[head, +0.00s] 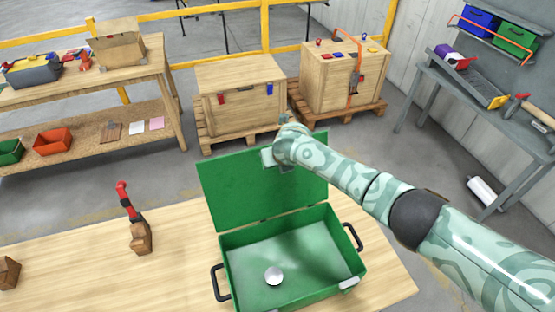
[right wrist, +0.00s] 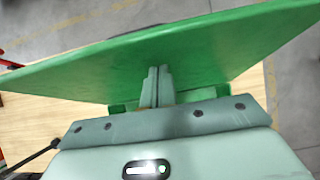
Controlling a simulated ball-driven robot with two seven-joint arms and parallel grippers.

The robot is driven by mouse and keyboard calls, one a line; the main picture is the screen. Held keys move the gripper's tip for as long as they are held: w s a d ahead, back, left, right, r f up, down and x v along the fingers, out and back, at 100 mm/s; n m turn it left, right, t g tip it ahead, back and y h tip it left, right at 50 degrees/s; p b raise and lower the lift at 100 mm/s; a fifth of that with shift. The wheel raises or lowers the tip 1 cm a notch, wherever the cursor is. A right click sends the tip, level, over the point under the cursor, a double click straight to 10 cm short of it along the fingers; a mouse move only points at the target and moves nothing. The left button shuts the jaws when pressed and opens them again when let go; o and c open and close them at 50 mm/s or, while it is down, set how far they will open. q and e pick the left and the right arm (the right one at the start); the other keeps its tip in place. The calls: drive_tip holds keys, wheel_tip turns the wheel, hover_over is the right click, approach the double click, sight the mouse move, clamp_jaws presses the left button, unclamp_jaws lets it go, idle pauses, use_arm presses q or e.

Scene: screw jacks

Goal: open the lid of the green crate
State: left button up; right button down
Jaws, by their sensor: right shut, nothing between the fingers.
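The green crate (head: 227,262) stands on the wooden table. Its lid (head: 235,195) is open and stands up at the crate's back side, facing the head camera. My left gripper is out of view.
A red-and-brown tool (head: 138,225) stands on the table (head: 80,260) left of the crate, with a brown block (head: 8,272) further left. Wooden crates (head: 240,95) on pallets stand behind. A grey bench (head: 480,105) is at right. The table between tool and crate is clear.

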drive_tip(key=shift+s+r, duration=0.1)
drive_tip(key=p+v, duration=0.3)
drive_tip(key=v, duration=1.3)
